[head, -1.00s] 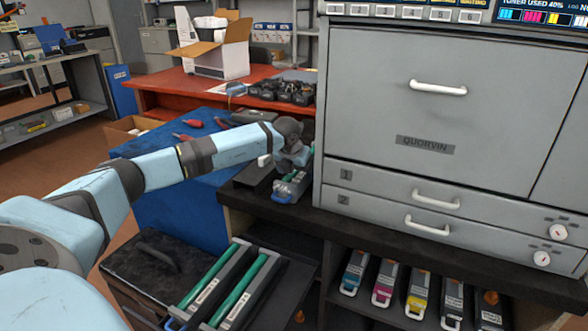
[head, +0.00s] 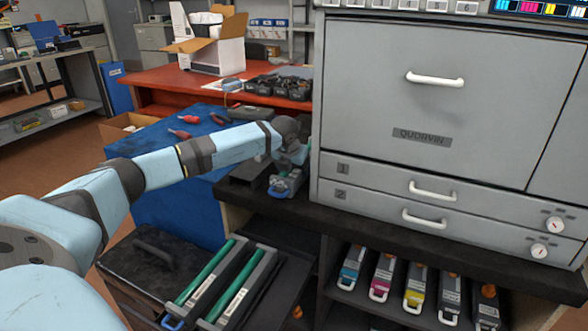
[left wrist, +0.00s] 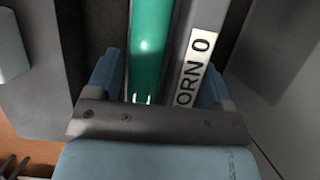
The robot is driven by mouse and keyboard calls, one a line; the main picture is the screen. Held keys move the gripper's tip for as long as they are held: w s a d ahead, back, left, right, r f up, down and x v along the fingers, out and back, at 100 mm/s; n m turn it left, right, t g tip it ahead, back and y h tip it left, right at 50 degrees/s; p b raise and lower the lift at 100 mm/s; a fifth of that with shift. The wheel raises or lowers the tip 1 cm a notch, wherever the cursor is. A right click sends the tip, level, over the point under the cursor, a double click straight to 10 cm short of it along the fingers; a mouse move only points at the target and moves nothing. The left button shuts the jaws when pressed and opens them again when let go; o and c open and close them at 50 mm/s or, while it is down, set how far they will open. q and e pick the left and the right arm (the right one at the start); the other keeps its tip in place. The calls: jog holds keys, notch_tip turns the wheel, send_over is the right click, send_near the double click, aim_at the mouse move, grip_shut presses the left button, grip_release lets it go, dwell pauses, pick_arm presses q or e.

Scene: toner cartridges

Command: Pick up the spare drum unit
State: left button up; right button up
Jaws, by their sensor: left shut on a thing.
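My left gripper (head: 287,182) is low at the left end of the dark counter beside the grey printer, shut on a drum unit. In the left wrist view this drum unit (left wrist: 180,60) has a green roller and a grey body with a white label, partly cut off, reading "ORN 0". The blue fingers (left wrist: 160,88) are on either side of it. In the head view the gripper hides most of it. Two more drum units with green rollers, the left one (head: 209,272) and the right one (head: 246,285), lie side by side on a black tray at lower left. My right gripper is not in view.
The grey printer (head: 420,100) stands close to the right of the gripper. Coloured toner cartridges (head: 382,275) sit on the shelf below. Behind are a blue-covered table (head: 160,150) with red-handled tools and a red bench (head: 160,92) with a cardboard box (head: 215,45).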

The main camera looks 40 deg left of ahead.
pick_arm(q)
jog(key=shift+r, duration=0.1)
notch_tip(320, 180, up, 7)
jog(key=p, duration=0.5)
